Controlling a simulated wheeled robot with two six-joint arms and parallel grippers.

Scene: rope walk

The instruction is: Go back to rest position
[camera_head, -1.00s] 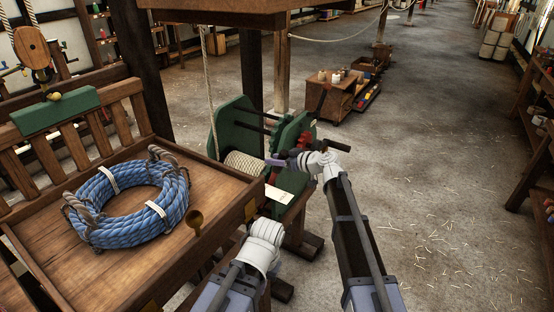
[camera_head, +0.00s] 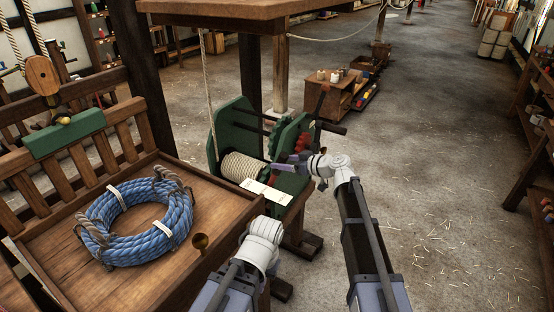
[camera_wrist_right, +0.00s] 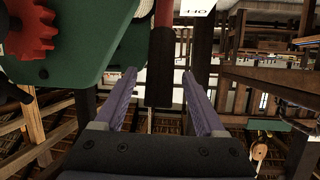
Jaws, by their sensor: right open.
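My right gripper (camera_head: 279,166) is in front of the green winch (camera_head: 232,130), close to its rope drum (camera_head: 243,168). In the right wrist view its two purple fingers (camera_wrist_right: 160,95) are open and apart. A lever with a red shaft and black grip (camera_wrist_right: 160,75) shows between the fingers in that picture; I cannot tell whether they touch it. A white card (camera_head: 264,194) lies at the winch's front; the wrist view shows "OFF" on a white card (camera_wrist_right: 196,7). My left arm shows low in the head view, but its gripper is not visible.
A wooden bench (camera_head: 85,285) with a coil of blue rope (camera_head: 120,245) stands at left. The winch crank (camera_head: 330,127) sticks out beside my right arm. A wooden cart (camera_head: 335,95) stands behind. The floor (camera_head: 430,180) at right is open, with scattered straw.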

